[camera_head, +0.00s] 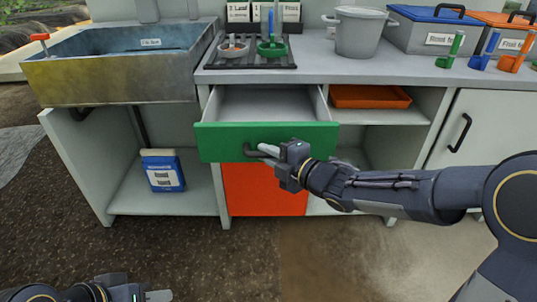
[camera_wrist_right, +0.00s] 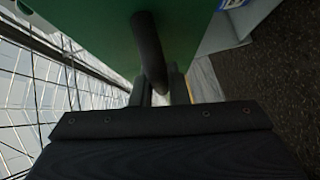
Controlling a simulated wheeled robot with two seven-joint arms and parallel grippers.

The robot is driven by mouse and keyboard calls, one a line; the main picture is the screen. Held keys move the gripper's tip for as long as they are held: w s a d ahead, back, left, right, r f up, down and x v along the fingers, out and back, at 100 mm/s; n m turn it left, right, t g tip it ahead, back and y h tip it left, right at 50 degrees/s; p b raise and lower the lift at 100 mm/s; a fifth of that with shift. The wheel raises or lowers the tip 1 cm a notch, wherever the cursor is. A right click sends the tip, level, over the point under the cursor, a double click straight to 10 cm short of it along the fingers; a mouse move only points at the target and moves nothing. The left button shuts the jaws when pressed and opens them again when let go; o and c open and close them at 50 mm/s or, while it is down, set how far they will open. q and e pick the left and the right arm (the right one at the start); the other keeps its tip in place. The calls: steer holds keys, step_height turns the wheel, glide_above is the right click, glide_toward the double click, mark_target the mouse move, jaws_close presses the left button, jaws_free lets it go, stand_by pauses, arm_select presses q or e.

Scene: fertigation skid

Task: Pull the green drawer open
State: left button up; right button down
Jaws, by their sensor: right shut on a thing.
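The green drawer (camera_head: 225,142) is pulled out of the cabinet below the counter, and its pale inside shows empty. Its dark handle (camera_head: 250,151) is on the front. My right gripper (camera_head: 268,151) is at the handle. In the right wrist view the dark handle (camera_wrist_right: 149,50) runs down between the fingers of my right gripper (camera_wrist_right: 160,92), which is shut on it, with the green front (camera_wrist_right: 90,25) close by. My left gripper (camera_head: 145,295) is at the bottom edge, low and away from the cabinet; its jaws are not clear.
An orange panel (camera_head: 265,190) is below the drawer. An orange tray (camera_head: 370,96) lies on the shelf to the right. A sink (camera_head: 130,60) is at left, with a blue and white container (camera_head: 163,172) below it. A grey bucket (camera_head: 358,35) stands on the counter.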

steer(key=c, duration=1.4)
jaws_free()
steer(key=p+v, duration=0.2)
steer(key=v, duration=0.6)
